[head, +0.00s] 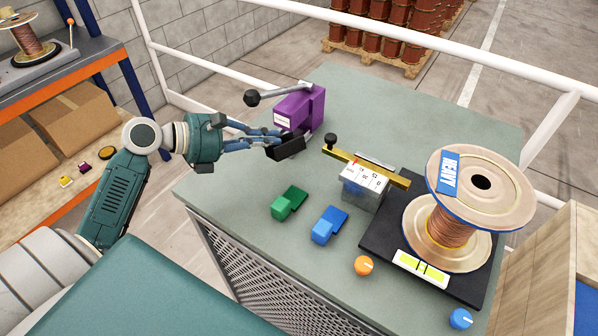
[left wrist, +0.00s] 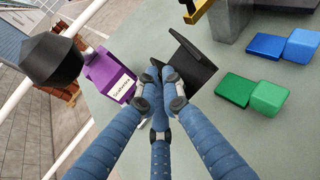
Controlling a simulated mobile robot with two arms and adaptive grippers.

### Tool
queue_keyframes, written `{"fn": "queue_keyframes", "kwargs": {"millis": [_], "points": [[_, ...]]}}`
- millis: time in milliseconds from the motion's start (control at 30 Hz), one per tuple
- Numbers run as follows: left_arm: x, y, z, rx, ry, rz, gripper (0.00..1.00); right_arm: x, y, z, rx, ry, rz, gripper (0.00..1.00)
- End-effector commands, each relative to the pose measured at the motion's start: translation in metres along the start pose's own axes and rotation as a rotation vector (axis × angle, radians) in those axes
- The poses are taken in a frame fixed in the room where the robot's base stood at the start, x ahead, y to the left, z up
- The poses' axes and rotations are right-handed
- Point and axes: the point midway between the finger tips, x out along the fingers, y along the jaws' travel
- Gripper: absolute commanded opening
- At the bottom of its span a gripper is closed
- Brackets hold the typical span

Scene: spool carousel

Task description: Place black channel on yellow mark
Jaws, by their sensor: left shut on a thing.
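My left gripper (head: 274,142) is shut on a dark, angled black piece (head: 290,148), which I take to be the black channel. It sits in front of the purple block (head: 300,106); I cannot tell whether it touches the table. In the left wrist view the channel (left wrist: 193,66) juts out beyond the closed fingertips (left wrist: 162,82). A yellow strip with dark lines (head: 421,267) lies on a white plate at the front of the black base (head: 380,236); it may be the yellow mark. My right gripper is not in view.
A large copper wire spool (head: 452,225) stands on the black base. A yellow bar (head: 366,167) crosses a numbered counter (head: 363,187). Green (head: 289,203) and blue (head: 328,225) blocks lie in front. An orange knob (head: 363,265) is near. A black-knobbed lever (head: 252,98) extends beside the purple block.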

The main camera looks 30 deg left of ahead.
Motion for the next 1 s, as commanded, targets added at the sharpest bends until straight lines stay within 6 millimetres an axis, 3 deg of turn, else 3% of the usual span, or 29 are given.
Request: {"fn": "queue_keyframes", "kwargs": {"millis": [100, 233, 367, 633, 967, 1000], "points": [[0.009, -0.001, -0.023, -0.01, 0.001, -0.001, 0.0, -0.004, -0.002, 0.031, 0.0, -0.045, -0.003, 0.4], [0.017, -0.001, -0.042, -0.007, 0.001, 0.0, 0.0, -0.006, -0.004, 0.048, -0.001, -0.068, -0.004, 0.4], [0.021, 0.0, -0.052, -0.004, 0.001, 0.0, 0.0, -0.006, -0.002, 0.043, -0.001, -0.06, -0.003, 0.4], [0.033, 0.0, -0.083, -0.005, 0.001, -0.001, 0.0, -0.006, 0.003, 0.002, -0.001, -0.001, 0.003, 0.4], [0.034, 0.0, -0.085, -0.002, 0.001, 0.0, 0.0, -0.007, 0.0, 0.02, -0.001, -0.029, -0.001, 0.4], [0.035, 0.0, -0.086, -0.002, 0.002, 0.0, 0.1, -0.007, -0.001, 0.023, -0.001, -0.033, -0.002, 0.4]]}}
